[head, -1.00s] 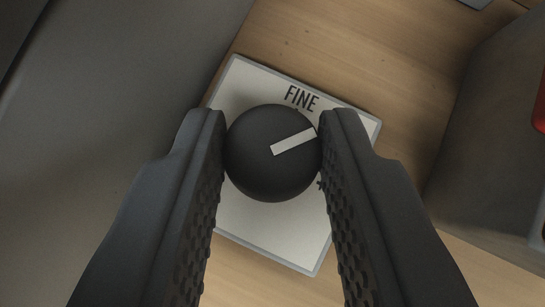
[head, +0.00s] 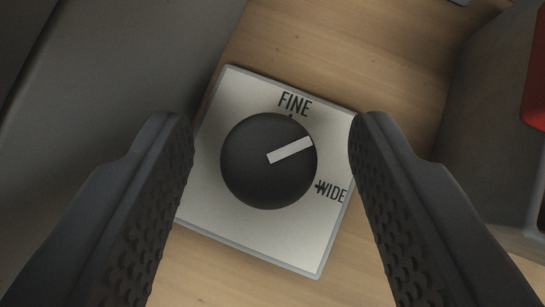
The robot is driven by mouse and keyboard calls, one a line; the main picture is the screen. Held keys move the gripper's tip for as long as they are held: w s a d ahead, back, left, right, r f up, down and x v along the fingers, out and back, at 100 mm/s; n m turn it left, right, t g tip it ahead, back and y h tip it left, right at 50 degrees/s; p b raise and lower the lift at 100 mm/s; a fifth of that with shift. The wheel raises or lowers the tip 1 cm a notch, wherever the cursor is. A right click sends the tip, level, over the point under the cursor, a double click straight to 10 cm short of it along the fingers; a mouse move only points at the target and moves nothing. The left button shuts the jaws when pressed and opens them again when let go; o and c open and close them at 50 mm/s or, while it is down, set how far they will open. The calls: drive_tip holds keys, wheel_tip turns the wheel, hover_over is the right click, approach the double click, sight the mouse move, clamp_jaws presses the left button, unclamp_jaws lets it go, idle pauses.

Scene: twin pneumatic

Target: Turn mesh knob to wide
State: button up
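The mesh knob (head: 262,178) is a round black dial on a pale square plate (head: 228,228) with a grey rim. Its white pointer (head: 290,150) aims up and right, between the FINE mark (head: 295,104) at the top and the WIDE mark (head: 331,192) at the right. My gripper (head: 271,135) is open, with one finger on each side of the knob and a clear gap to both sides. The fingers are empty and overlap the plate's left and right edges in the view.
A dark grey block (head: 130,60) fills the upper left beside the plate. Another grey box (head: 480,150) with a red part (head: 537,90) stands at the right. Bare wooden surface (head: 330,50) shows above and below the plate.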

drive_tip(key=p+v, duration=0.2)
drive_tip(key=v, duration=1.1)
drive_tip(key=shift+s+r, duration=0.2)
drive_tip(key=shift+s, duration=0.05)
